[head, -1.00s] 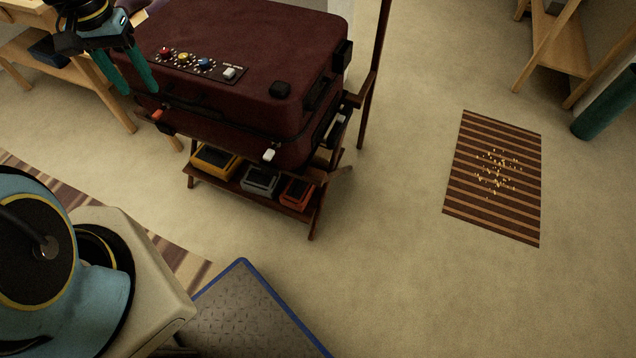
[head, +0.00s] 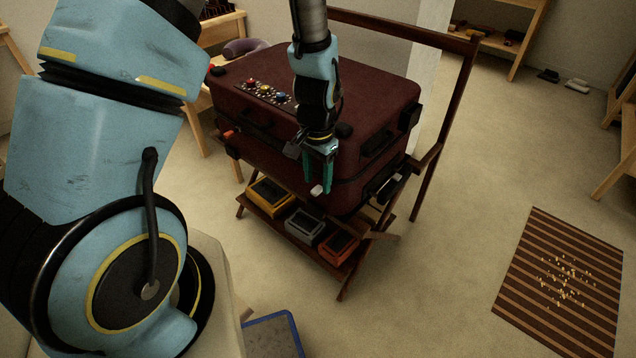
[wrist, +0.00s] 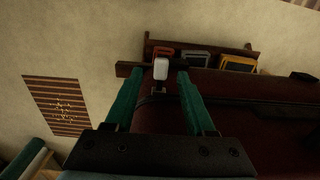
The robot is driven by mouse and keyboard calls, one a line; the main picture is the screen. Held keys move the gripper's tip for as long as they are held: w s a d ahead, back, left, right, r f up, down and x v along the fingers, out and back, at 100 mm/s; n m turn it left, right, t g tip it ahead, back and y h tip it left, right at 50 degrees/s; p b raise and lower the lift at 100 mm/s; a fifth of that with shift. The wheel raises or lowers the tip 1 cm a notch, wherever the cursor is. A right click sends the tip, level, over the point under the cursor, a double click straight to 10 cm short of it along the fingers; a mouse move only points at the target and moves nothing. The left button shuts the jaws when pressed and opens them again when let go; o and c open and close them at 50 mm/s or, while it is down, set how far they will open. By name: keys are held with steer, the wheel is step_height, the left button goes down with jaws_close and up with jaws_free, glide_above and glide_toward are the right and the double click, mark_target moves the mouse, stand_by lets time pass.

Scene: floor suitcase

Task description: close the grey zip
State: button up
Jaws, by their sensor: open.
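The dark red suitcase (head: 345,95) lies on a wooden rack. A pale grey zip pull (head: 317,190) hangs at its front seam near the right front corner. It also shows in the wrist view (wrist: 160,68), between the fingertips. An orange pull (head: 228,134) sits at the left end of the same seam. My gripper (head: 320,178) points down at the front of the suitcase, just above the pale pull. In the wrist view my gripper (wrist: 158,80) is open, with a gap on both sides of the pull. I cannot tell how deep the pull sits between the fingers.
The rack's lower shelf holds a yellow box (head: 270,191), a grey box (head: 305,224) and an orange box (head: 338,245). A tall rack post (head: 450,100) rises at the right. A striped mat (head: 560,280) lies on open floor at the right.

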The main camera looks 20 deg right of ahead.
steer(key=shift+f, duration=0.9)
jaws_close()
steer(key=shift+w, duration=0.1)
stand_by(0.8)
